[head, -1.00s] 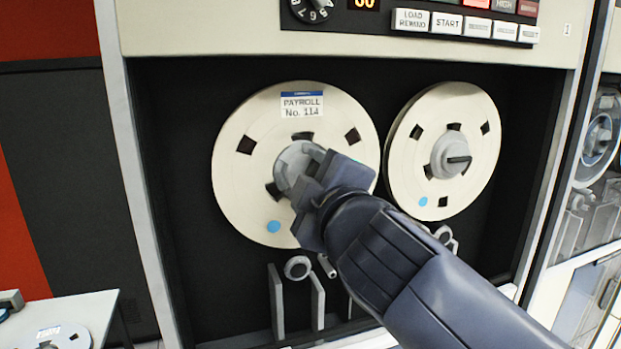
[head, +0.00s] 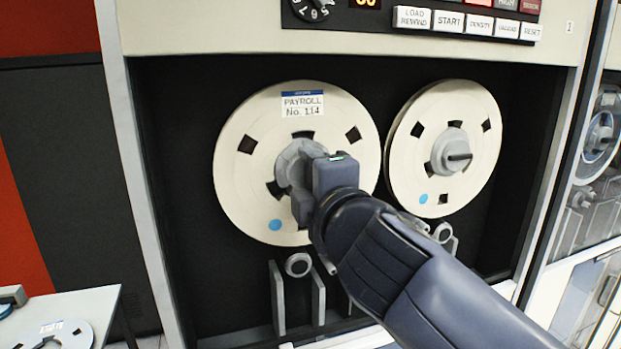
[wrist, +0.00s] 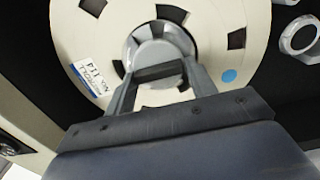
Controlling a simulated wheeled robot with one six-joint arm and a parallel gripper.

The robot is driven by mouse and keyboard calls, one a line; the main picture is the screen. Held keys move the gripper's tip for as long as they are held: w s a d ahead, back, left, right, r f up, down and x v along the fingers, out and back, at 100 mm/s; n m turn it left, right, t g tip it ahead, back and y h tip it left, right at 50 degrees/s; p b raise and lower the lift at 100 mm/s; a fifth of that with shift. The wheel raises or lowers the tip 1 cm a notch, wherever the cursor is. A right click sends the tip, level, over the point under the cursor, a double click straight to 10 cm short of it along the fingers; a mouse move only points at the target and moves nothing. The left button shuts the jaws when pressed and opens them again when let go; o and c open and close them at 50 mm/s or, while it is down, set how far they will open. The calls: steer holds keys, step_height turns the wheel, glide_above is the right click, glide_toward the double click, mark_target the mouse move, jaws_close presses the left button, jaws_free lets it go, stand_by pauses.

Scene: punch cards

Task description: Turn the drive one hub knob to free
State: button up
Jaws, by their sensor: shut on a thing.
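The hub knob is the grey hub (head: 291,166) at the middle of the left reel (head: 245,190), which carries a "PAYROLL No. 114" label and a blue dot. In the head view my gripper (head: 305,185) is in front of this hub and hides its right part. In the wrist view the hub (wrist: 160,35) shows beyond my gripper (wrist: 158,80), whose two fingers are on either side of the knob's grey bar (wrist: 158,72). The fingers are shut on this bar. Its exact angle is hard to tell.
A second reel (head: 404,160) with its own hub and bar knob (head: 452,153) is to the right. Guide rollers (head: 298,265) stand below the left reel. Above is a panel with buttons (head: 450,21). A white table (head: 100,305) with a reel is at lower left.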

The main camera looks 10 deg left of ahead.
steer(key=shift+f, duration=0.1)
steer(key=o, duration=0.9)
steer(key=v, duration=1.1)
steer(key=shift+b, duration=0.3)
steer(key=shift+a, duration=0.15)
steer(key=x, duration=1)
steer(key=shift+w+p, duration=0.3)
steer(key=shift+w, duration=0.1)
steer(key=shift+a, duration=0.1)
